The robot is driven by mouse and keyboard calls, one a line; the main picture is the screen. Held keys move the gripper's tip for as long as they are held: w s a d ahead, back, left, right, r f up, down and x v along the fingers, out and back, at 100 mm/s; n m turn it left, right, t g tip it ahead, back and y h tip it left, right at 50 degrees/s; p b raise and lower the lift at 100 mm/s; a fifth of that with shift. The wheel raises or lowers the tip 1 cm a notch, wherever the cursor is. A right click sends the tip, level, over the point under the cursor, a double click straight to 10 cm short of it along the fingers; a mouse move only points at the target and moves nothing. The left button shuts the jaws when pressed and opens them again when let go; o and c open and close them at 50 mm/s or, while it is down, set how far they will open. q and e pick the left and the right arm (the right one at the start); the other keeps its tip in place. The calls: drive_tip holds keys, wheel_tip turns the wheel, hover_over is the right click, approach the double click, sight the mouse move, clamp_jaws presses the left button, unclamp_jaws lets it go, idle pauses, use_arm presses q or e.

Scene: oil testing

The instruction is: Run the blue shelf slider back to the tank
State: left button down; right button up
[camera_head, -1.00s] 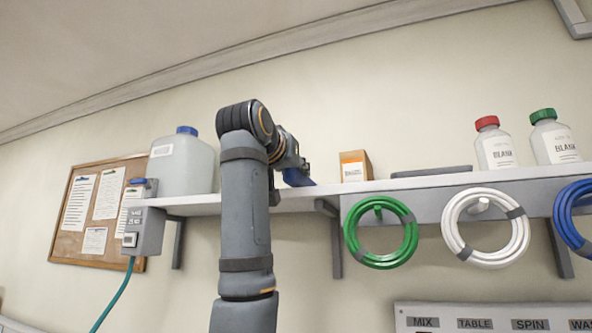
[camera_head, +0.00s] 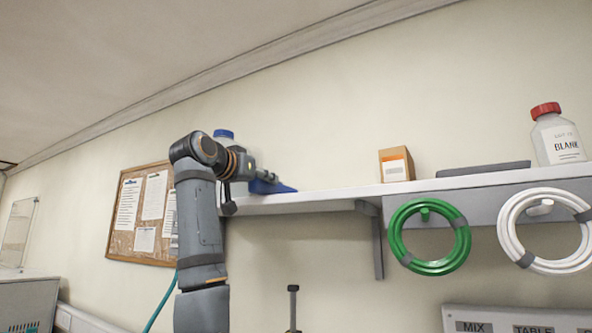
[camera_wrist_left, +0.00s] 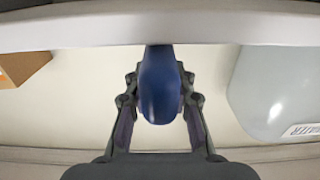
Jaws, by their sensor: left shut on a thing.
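The blue slider (camera_head: 270,187) is on the white shelf (camera_head: 320,200), left of the cardboard box. My left gripper (camera_head: 264,181) is shut on it. In the left wrist view, the slider (camera_wrist_left: 160,85) sits between the two fingers (camera_wrist_left: 160,95), against the shelf edge (camera_wrist_left: 70,32). The tank is mostly hidden behind my left arm in the head view; its blue cap (camera_head: 223,134) shows above the arm. In the left wrist view, part of the pale tank (camera_wrist_left: 275,90) stands at the right, apart from the slider. My right gripper is not seen.
The cardboard box (camera_head: 397,165), a dark flat tray (camera_head: 484,169) and a red-capped bottle (camera_head: 556,137) stand farther right on the shelf. Green (camera_head: 430,237) and white (camera_head: 545,232) hose coils hang below. A corkboard (camera_head: 141,215) is at left. The shelf between slider and box is clear.

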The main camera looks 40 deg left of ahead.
use_arm(q)
drive_tip(key=a, duration=0.2)
drive_tip(key=s+a+p, duration=0.1)
drive_tip(key=a, duration=0.1)
drive_tip(key=a+p, duration=0.1)
drive_tip(key=a, duration=0.2)
drive_tip(key=shift+s+a, duration=0.1)
drive_tip(key=shift+s, duration=0.3)
drive_tip(key=shift+r, duration=0.1)
drive_tip(key=c, duration=1.5)
unclamp_jaws()
drive_tip(key=o, duration=0.4)
drive_tip(key=shift+a, duration=0.2)
drive_tip(key=shift+d, duration=0.1)
drive_tip(key=shift+s+d, duration=0.1)
drive_tip(key=shift+s, duration=0.1)
drive_tip(key=v, duration=1.1)
drive_tip(key=shift+s, duration=0.3)
